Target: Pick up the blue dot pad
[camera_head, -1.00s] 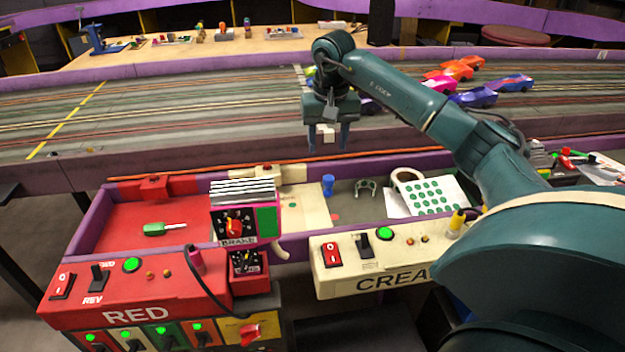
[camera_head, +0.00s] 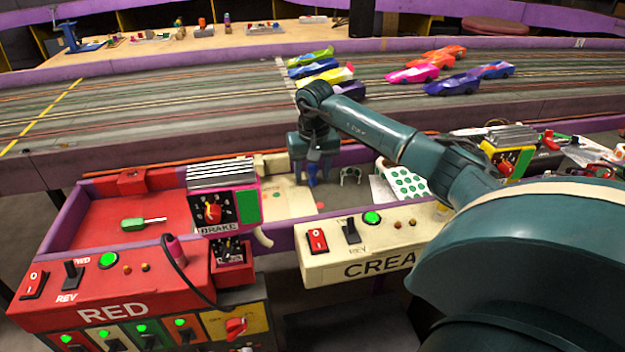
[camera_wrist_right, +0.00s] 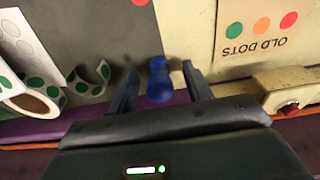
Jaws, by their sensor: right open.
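The blue dot pad (camera_wrist_right: 159,82) is a small blue knob-like piece with a narrower neck, standing in the tray behind the cream panel. My right gripper (camera_wrist_right: 159,73) is open, with one finger on each side of the pad and dark gaps showing between. In the head view the right gripper (camera_head: 312,180) points down over the tray, and its fingers partly hide the pad (camera_head: 313,168). I cannot tell how far down the pad the fingertips reach. My left gripper is not in view.
A roll of green dots (camera_wrist_right: 32,98) and a curled strip of dots (camera_wrist_right: 90,80) lie beside the pad. A sheet of green dots (camera_head: 408,184) is to the right. The "OLD DOTS" card (camera_wrist_right: 262,40) and the brake box (camera_head: 226,207) are close by.

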